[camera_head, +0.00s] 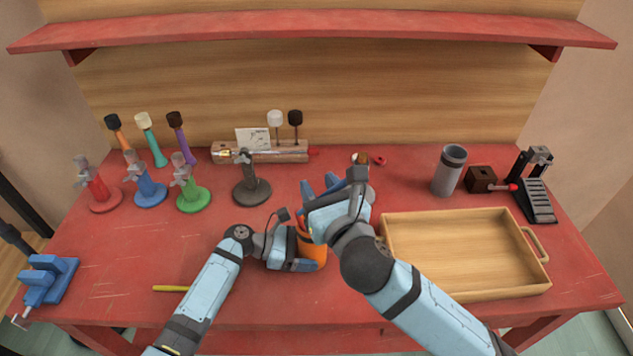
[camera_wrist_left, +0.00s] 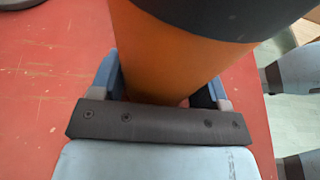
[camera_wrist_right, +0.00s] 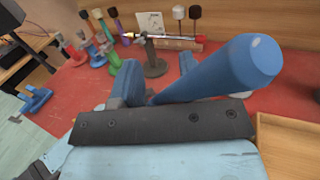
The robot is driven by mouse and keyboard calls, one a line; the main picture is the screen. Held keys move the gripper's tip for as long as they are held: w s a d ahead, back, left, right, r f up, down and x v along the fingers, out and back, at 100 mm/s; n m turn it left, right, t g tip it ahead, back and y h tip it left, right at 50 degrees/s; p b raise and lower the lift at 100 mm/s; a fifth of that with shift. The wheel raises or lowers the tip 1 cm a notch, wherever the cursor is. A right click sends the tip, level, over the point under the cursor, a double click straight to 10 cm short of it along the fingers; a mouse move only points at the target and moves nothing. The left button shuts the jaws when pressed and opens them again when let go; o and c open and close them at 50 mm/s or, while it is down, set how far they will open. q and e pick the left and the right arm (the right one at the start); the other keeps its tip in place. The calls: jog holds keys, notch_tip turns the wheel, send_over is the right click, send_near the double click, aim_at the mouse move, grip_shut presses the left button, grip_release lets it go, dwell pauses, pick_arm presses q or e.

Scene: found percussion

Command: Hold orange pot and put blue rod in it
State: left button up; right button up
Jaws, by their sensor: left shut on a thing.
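The orange pot (camera_head: 318,251) stands near the front middle of the red table, partly hidden by my arms. My left gripper (camera_head: 308,264) is shut on its side. In the left wrist view the orange wall (camera_wrist_left: 165,60) and a dark band at its top fill the space between the fingers. My right gripper (camera_head: 320,186) is above and just behind the pot. In the right wrist view the blue rod (camera_wrist_right: 225,75) sits tilted between its fingers, its rounded end towards the camera. The rod's other end is hidden.
A wooden tray (camera_head: 465,250) lies close to the right of my right arm. A grey cylinder (camera_head: 448,172) stands behind it. Several coloured stands (camera_head: 148,190) are at the left. A blue vise (camera_head: 45,282) and a yellow stick (camera_head: 172,288) are at the front left.

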pick_arm(q)
jog(key=shift+a+f, duration=0.15)
jog(key=shift+f, duration=0.1)
pick_arm(e)
jog(key=v, duration=1)
jog(key=shift+s+d, duration=0.15)
jog(key=shift+s, duration=0.1)
jog(key=shift+f, duration=0.1)
pick_arm(q)
jog(key=o, duration=0.8)
pick_arm(e)
jog(key=shift+w, duration=0.1)
pick_arm(q)
jog(key=v, duration=1.2)
